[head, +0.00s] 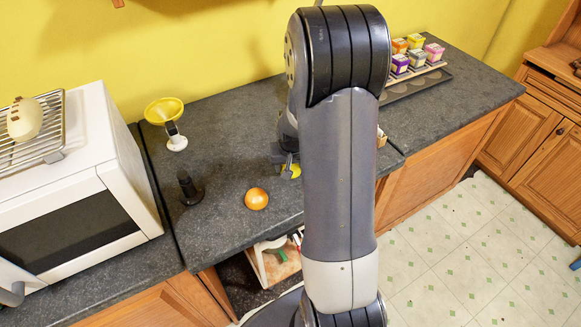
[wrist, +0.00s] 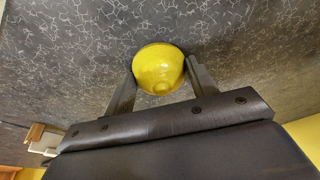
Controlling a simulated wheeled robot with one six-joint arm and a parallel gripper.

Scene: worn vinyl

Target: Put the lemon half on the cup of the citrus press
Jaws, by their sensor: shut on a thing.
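The lemon half (wrist: 158,72) is yellow and domed, with a small nub, and sits between the two fingers of my gripper (wrist: 160,62) in the wrist view. My gripper (head: 286,160) is shut on it. In the head view only part of the lemon half (head: 292,172) shows, beside my arm and over the grey counter. What looks like the citrus press, with a wide yellow cup (head: 164,110) on a dark and white stand, is at the back left of the counter, well left of my gripper. Nothing lies on the visible part of the cup.
An orange (head: 256,198) lies near the counter's front edge. A dark upright object (head: 188,187) stands left of it, by the white microwave (head: 75,190). Small coloured boxes (head: 415,55) stand at the back right. My arm hides part of the counter (head: 235,130).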

